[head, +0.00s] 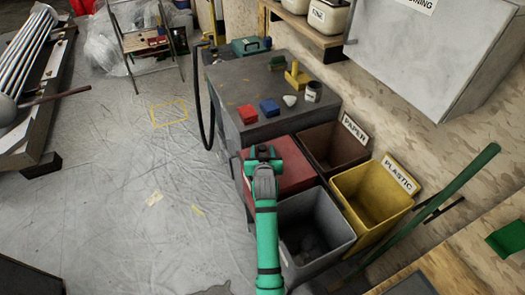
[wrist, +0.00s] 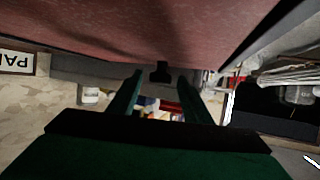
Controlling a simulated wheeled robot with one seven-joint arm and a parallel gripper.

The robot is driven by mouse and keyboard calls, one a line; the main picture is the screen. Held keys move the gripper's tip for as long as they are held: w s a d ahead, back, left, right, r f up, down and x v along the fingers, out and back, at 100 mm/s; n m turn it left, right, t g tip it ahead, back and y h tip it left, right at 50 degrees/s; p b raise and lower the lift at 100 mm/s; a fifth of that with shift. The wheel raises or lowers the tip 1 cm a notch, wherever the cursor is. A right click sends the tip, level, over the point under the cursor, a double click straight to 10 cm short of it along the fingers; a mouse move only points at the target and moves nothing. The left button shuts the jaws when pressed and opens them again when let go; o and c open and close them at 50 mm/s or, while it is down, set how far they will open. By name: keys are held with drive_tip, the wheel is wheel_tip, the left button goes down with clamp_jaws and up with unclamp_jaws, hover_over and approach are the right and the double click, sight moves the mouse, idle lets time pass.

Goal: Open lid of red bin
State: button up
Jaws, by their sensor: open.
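The red bin's closed red lid (head: 296,168) lies beside the brown paper bin in the head view, partly covered by my green arm. In the wrist view, which is upside down, a broad red surface (wrist: 160,35) of the bin fills the top. A small dark tab (wrist: 160,72) sticks out at its edge. My gripper (wrist: 161,85) is open, with its two green fingers on either side of the tab in the picture; I cannot tell how close they are in depth. In the head view the fingers are hidden by my wrist.
The brown paper bin (head: 330,150), yellow plastic bin (head: 370,205) and grey bin (head: 312,245) stand open around it. A grey cabinet (head: 240,85) behind holds a red block, blue block and small jars. The floor at left (head: 130,220) is mostly free.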

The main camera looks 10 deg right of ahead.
sight(280, 187)
clamp_jaws()
drive_tip(key=s+d, duration=0.1)
drive_tip(key=s, duration=0.4)
drive_tip(key=s+d, duration=0.1)
drive_tip(key=s, duration=0.8)
drive_tip(key=shift+s+d, duration=0.35)
drive_tip(key=shift+d, duration=0.05)
unclamp_jaws()
drive_tip(key=v, duration=1)
drive_tip(key=shift+s+r, duration=0.25)
drive_tip(key=shift+s, duration=0.1)
